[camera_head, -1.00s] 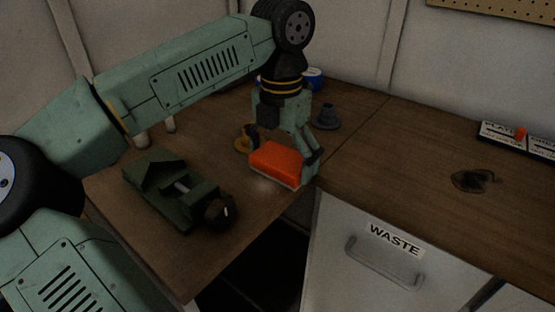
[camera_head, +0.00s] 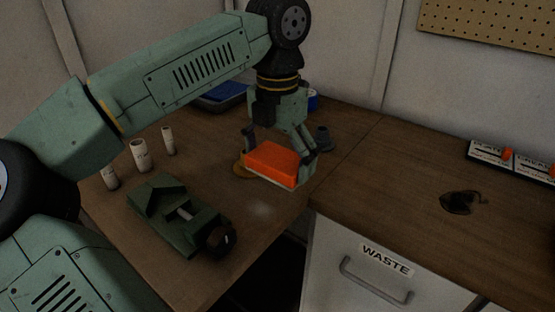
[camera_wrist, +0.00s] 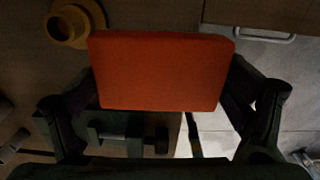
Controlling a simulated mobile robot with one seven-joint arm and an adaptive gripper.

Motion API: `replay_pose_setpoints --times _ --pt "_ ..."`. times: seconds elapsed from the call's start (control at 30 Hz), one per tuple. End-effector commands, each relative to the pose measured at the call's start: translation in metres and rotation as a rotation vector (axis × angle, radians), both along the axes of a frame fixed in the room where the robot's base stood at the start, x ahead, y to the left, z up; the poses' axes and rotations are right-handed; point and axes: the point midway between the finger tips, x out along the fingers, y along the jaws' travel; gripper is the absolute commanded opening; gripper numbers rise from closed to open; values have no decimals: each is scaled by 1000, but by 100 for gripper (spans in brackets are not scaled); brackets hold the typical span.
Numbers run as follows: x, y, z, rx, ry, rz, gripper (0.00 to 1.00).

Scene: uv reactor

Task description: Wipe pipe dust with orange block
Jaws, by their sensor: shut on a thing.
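My gripper (camera_head: 275,152) is shut on an orange block (camera_head: 270,163) with a pale underside, held over the wooden bench near its front edge. In the wrist view the block (camera_wrist: 160,72) spans between the two fingers. A dark green vise (camera_head: 180,214) with a short pale rod across its jaws stands on the bench, left of and nearer than the block. A faint pale patch (camera_head: 262,210) lies on the bench between vise and block. I cannot make out clearly which thing is the dusty pipe.
White cylinders (camera_head: 139,155) and a blue tray (camera_head: 222,93) stand farther back. A drawer marked WASTE (camera_head: 380,275) is at right; the right counter is mostly bare.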

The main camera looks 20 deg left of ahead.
Motion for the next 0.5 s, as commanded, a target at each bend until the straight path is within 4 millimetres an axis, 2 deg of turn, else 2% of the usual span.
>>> replay_pose_setpoints --times 0.23,0.5 --pt "0 0 3 0 0 0 57" --pt "0 0 27 0 0 0 57"
